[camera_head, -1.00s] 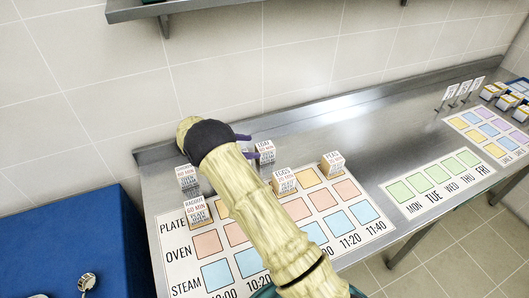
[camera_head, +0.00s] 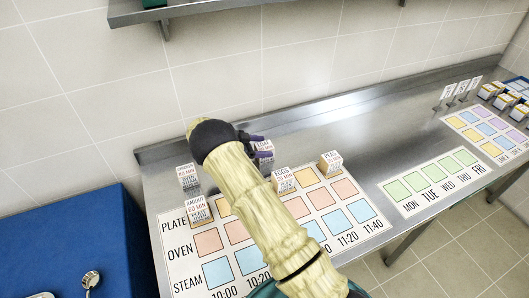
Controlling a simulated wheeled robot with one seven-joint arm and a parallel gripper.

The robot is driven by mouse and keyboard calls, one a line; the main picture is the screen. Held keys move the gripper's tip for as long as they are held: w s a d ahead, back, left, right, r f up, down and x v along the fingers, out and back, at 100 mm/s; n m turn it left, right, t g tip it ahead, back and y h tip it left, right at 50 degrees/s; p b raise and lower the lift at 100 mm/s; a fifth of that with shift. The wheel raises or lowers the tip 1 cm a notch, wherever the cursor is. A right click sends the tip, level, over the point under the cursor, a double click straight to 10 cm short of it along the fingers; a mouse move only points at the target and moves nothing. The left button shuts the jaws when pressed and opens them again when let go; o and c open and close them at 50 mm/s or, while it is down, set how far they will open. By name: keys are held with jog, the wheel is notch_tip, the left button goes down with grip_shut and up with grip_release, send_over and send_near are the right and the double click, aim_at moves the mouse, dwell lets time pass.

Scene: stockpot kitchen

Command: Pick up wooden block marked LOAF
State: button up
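The wooden block marked LOAF (camera_head: 265,153) stands on the steel counter behind the timetable sheet, a white label on its face; its top is partly covered. My gripper (camera_head: 256,146) is at the block's left side, pointing right. Its two purple fingers are spread apart, one across the block's upper part and one by its left side. I cannot tell whether either finger touches it. The gripper is open, and the block appears to rest on the counter.
Other labelled blocks stand close by: one at the back left (camera_head: 187,175), a RAGOUT block (camera_head: 198,209), one right of my arm (camera_head: 284,180) and one farther right (camera_head: 330,163). The timetable sheet (camera_head: 183,246) lies in front. The tiled wall is behind.

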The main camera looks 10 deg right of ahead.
aim_at(261, 147)
jog(key=c, duration=0.9)
jog(key=shift+r, duration=0.1)
notch_tip(261, 147, up, 10)
jog(key=shift+f+b, duration=0.1)
jog(key=shift+b, duration=0.7)
